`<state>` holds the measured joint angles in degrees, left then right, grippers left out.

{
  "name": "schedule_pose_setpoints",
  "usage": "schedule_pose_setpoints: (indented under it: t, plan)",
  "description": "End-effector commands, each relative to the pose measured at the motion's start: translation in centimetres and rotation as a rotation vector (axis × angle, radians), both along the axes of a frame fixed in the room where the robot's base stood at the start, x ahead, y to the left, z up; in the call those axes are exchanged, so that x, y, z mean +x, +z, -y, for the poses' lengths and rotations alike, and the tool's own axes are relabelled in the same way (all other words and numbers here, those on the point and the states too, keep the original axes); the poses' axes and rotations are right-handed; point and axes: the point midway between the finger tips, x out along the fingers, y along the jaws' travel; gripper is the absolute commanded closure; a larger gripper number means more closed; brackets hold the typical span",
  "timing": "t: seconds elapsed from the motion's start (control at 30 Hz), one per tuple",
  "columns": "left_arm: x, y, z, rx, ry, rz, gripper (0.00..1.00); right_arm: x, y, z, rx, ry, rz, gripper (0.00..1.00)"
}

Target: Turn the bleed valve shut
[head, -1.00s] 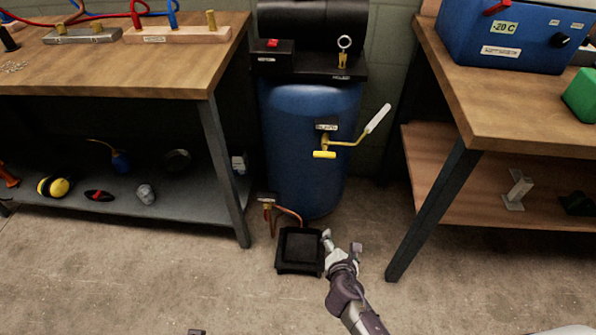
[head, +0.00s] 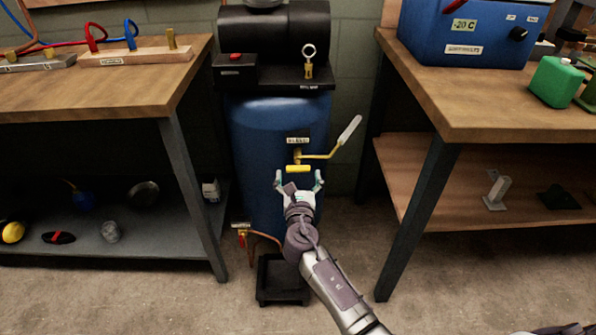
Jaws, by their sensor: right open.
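The blue tank (head: 262,140) stands between two workbenches. On its front is a brass valve with a yellow tee-shaped piece (head: 298,168) and a long lever (head: 346,135) with a pale grip, angled up to the right. A small label (head: 298,140) sits above it, too small to read surely. A second small valve (head: 240,230) with a red handle and a copper tube is low at the tank's left. My right gripper (head: 299,183) is open, its two fingers pointing up just below the yellow piece; I cannot tell whether they touch. My left gripper is out of view.
A black tray (head: 282,297) lies on the floor below the tank. The left workbench (head: 100,95) and right workbench (head: 470,115) flank the tank, their front legs close to my right arm's space. A pressure fitting with a ring (head: 308,62) stands on top.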

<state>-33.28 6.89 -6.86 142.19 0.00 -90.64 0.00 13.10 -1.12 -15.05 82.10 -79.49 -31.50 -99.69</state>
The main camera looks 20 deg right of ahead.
Motion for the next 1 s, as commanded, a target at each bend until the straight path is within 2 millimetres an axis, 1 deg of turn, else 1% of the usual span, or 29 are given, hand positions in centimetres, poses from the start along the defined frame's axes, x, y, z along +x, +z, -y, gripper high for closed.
schedule_pose_setpoints:
  t: [0.03,0.1,0.23,0.37,0.57,0.6,0.67,0.7,0.93,0.97,1.0]
  plan:
    - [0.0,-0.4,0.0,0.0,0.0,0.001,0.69,0.9,-0.1,0.3,0.0,-0.002,0.001,0.08]
    - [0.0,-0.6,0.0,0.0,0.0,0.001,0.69,1.7,-0.2,0.5,0.0,-0.001,0.0,0.08]
    - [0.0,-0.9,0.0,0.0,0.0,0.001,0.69,2.8,-0.1,0.8,0.001,0.0,-0.001,0.08]
    - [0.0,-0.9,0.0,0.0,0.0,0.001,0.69,3.2,0.0,0.9,0.002,0.0,0.0,0.08]
    - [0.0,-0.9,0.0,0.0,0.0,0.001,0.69,3.2,0.0,0.9,0.002,0.0,0.0,0.08]
    - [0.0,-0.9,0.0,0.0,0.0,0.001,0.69,3.2,0.0,0.9,0.002,0.0,0.0,0.1]
    - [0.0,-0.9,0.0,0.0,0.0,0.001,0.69,3.2,0.0,0.9,0.002,0.0,0.0,0.2]
    - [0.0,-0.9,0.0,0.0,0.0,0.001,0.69,3.2,0.0,0.9,0.002,0.0,0.0,0.27]
    - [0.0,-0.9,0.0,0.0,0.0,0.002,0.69,3.2,0.0,0.9,0.002,0.0,0.0,0.65]
    - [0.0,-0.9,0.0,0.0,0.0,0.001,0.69,3.2,0.0,0.9,0.001,0.0,-0.001,0.69]
    - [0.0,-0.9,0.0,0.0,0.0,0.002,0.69,3.2,0.0,0.9,0.002,0.0,0.0,0.69]
